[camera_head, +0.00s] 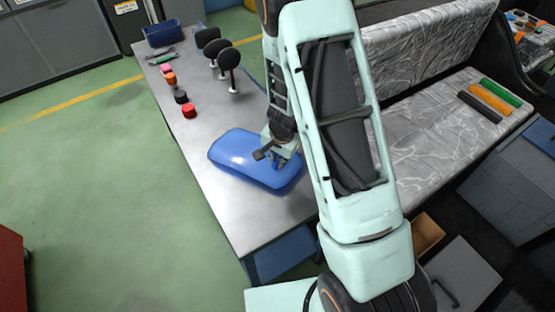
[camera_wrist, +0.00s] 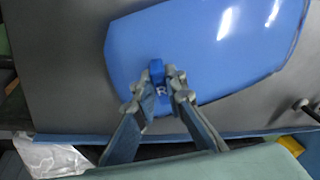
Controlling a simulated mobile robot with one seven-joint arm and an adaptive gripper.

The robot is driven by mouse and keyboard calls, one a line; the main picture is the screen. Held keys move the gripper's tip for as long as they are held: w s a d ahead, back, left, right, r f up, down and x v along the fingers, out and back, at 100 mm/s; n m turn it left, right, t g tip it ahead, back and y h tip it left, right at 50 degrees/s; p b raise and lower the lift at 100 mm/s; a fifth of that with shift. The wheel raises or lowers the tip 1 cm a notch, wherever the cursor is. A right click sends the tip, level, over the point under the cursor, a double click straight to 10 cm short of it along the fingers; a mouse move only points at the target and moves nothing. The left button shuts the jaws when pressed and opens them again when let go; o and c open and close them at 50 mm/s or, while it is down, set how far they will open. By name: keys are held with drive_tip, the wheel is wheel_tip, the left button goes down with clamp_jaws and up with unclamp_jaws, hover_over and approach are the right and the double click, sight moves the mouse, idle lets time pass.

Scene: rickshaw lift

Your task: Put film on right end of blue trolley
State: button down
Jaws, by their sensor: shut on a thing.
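The film looks like a glossy blue rounded panel (camera_head: 236,150) near the front end of a metal-topped trolley (camera_head: 185,132) with blue sides. In the wrist view the film (camera_wrist: 205,45) fills the upper middle, with a small darker blue tab and a letter R at its near edge. My gripper (camera_head: 281,157) reaches down to the film's right side. In the wrist view my gripper (camera_wrist: 160,82) is shut on the tab. Whether the film touches the trolley top or hangs slightly above it I cannot tell. My arm hides part of the trolley's right side.
Several small colored pieces, including a red one (camera_head: 189,111), line the trolley's left edge. Black round-headed items (camera_head: 228,62) and a blue bin (camera_head: 162,33) stand farther back. A silver-covered seat (camera_head: 435,130) with colored rolls (camera_head: 490,97) is at right. Green floor is clear at left.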

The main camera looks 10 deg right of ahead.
drive_tip(key=shift+f+b, duration=0.8)
drive_tip(key=shift+f, duration=0.1)
drive_tip(key=c, duration=1.9)
unclamp_jaws()
